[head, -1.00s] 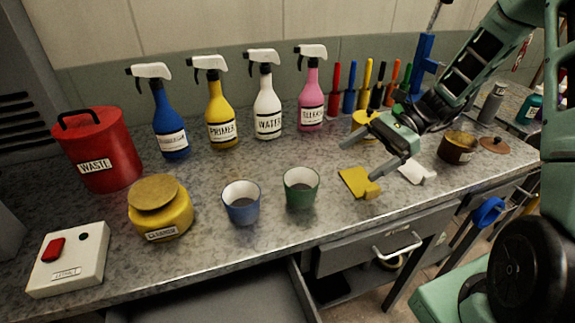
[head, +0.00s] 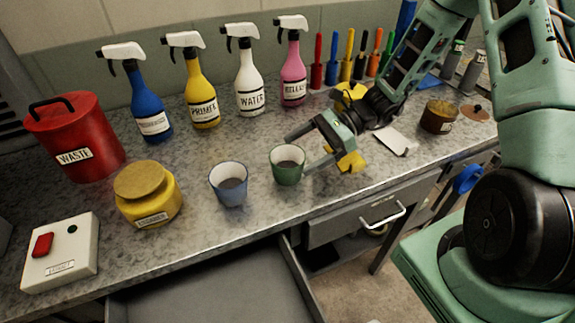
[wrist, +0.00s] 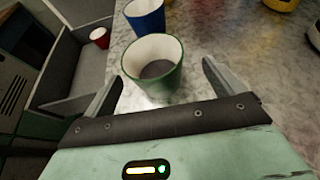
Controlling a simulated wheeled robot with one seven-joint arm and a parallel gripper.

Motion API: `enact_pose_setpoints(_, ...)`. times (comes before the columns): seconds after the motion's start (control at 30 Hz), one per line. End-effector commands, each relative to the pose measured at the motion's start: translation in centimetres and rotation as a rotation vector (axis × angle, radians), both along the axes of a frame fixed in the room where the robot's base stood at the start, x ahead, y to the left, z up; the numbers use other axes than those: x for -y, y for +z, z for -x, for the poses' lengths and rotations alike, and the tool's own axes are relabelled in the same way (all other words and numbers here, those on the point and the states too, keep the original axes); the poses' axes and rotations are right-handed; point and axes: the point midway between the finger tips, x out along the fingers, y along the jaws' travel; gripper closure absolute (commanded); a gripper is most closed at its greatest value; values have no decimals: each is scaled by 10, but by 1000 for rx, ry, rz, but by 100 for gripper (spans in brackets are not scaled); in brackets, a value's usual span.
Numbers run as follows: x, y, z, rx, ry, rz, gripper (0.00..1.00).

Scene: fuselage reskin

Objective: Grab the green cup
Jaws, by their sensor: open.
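The green cup (head: 288,166) stands upright on the counter, right of the blue cup (head: 230,186). My gripper (head: 296,150) is open and low over the counter, just right of the green cup, with its fingers pointing toward it. In the wrist view the green cup (wrist: 153,68) is ahead, between and a little beyond the fingertips of my gripper (wrist: 164,75). The blue cup (wrist: 146,16) is behind it there. I see no clear contact between the fingers and the green cup.
A yellow lidded jar (head: 150,205), a white box with a red button (head: 62,258) and a red waste bin (head: 70,138) are left. Spray bottles (head: 250,88) line the back. A yellow scraper (head: 350,162) lies by my gripper. An open drawer (head: 215,290) is below the counter's front.

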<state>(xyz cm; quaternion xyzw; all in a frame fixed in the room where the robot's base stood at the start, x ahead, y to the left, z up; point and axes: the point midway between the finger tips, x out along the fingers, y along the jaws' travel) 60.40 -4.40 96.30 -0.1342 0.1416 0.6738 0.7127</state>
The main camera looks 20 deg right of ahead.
Motion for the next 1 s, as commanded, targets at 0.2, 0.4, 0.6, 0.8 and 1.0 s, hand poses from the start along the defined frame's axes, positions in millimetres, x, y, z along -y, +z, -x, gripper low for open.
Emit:
enact_pose_setpoints(0.2, -26, -13, 7, -6, 3, -3, 7)
enact_pose_setpoints(0.4, -45, -22, 5, -2, 1, -1, 7)
enact_pose_setpoints(0.6, -46, -23, 5, 0, 0, 0, 7)
enact_pose_setpoints(0.8, -45, -23, 5, 0, 0, 0, 48)
enact_pose_setpoints(1.0, -45, -23, 5, 0, 0, -1, 56)
